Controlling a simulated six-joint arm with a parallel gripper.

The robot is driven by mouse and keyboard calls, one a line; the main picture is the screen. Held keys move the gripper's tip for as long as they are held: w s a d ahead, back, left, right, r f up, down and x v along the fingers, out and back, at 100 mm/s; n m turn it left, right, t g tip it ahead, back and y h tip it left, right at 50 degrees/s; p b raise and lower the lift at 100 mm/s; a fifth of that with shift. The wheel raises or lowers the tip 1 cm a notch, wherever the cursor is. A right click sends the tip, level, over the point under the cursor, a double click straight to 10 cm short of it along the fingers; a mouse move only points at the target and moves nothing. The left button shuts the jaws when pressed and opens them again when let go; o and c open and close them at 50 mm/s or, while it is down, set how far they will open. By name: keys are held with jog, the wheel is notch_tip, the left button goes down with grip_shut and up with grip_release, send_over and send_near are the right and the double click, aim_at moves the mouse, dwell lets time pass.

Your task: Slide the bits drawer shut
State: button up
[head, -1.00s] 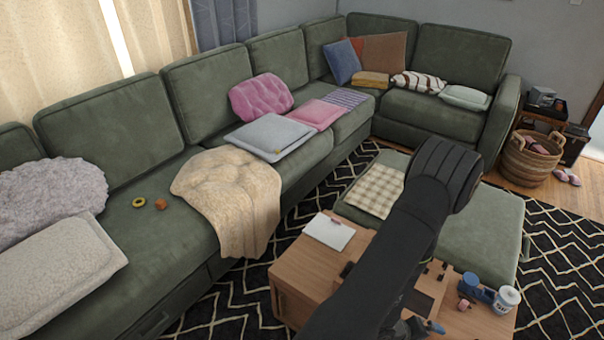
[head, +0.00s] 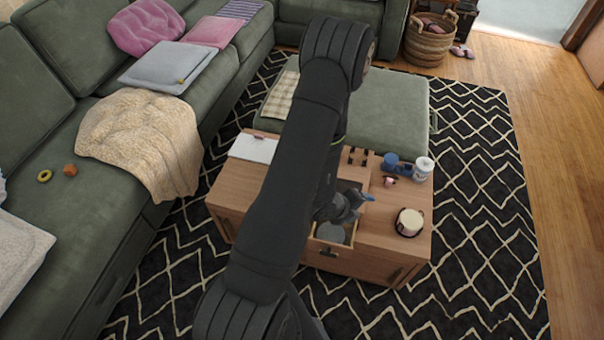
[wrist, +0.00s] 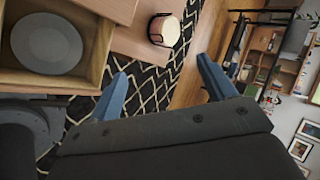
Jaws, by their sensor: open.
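The bits drawer (head: 329,249) stands pulled out from the front of the wooden coffee table (head: 395,232). A round grey disc lies inside it. The drawer also shows at the upper left of the wrist view (wrist: 92,52), with its wooden wall and the disc in plain sight. My gripper (head: 366,198) is open and empty, with blue fingers, close above the drawer's right side in the head view. In the wrist view my gripper (wrist: 165,84) has its fingers spread, to the right of the drawer and apart from it. My arm hides part of the table and drawer.
On the tabletop stand a white-lidded jar (head: 423,168), a blue object (head: 391,162) and a round cream container (head: 409,222), also in the wrist view (wrist: 164,30). A notepad (head: 253,148) lies left. Patterned rug (head: 470,250) is clear to the right.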

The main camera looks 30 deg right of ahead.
jog(key=s+n, duration=0.1)
jog(key=n, duration=0.1)
jog(key=n+t+y, duration=0.2)
jog(key=n+y, duration=0.1)
jog(key=n, duration=1)
send_over(328, 254)
jog(key=s+d, duration=0.3)
jog(key=d, duration=0.1)
jog(key=s+a+r+n+t+y, duration=0.1)
jog(key=s+a+n+t+y, duration=0.15)
jog(key=a+n, duration=0.8)
jog(key=shift+n+g+y, duration=0.35)
jog(key=shift+n+g, duration=0.1)
jog(key=shift+n, duration=0.3)
jog(key=x, duration=0.5)
jog(key=d+x, duration=0.1)
jog(key=x, duration=1.1)
jog(key=shift+w+d, duration=0.1)
jog(key=shift+d, duration=0.2)
jog(key=shift+r, duration=0.1)
jog(key=c, duration=1.4)
jog(key=w+d, duration=0.9)
jog(key=shift+w+d, duration=0.2)
jog(key=shift+w, duration=0.15)
